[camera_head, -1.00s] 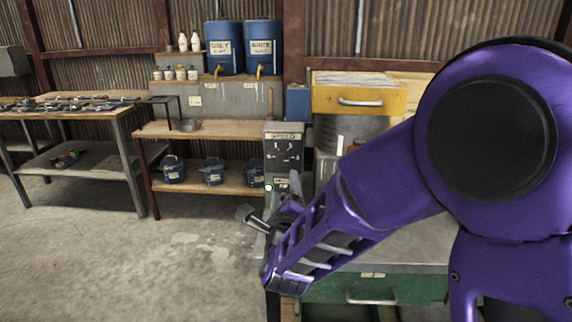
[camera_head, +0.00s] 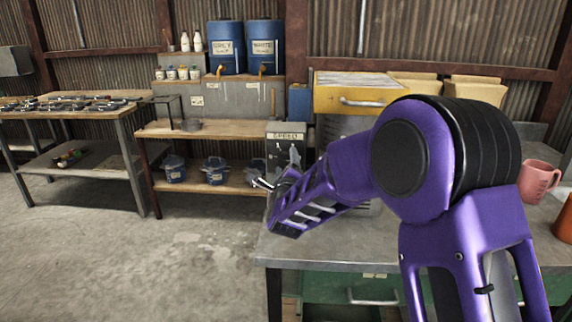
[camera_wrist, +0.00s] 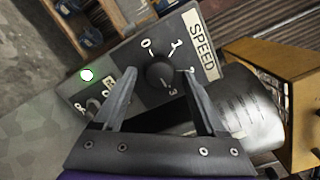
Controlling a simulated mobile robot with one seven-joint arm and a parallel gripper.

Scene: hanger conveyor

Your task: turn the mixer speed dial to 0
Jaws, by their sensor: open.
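The speed dial (camera_wrist: 158,75) is a round black knob on a dark grey panel (camera_wrist: 130,62) with a "SPEED" label. The marks 0, 2 and 3 can be read around it. I cannot tell which mark the dial points to. My gripper (camera_wrist: 158,68) is open in the wrist view, with one finger on each side of the dial in the picture. I cannot tell whether they touch it. It also shows in front of the panel in the head view (camera_head: 278,170).
The floor at left is clear.

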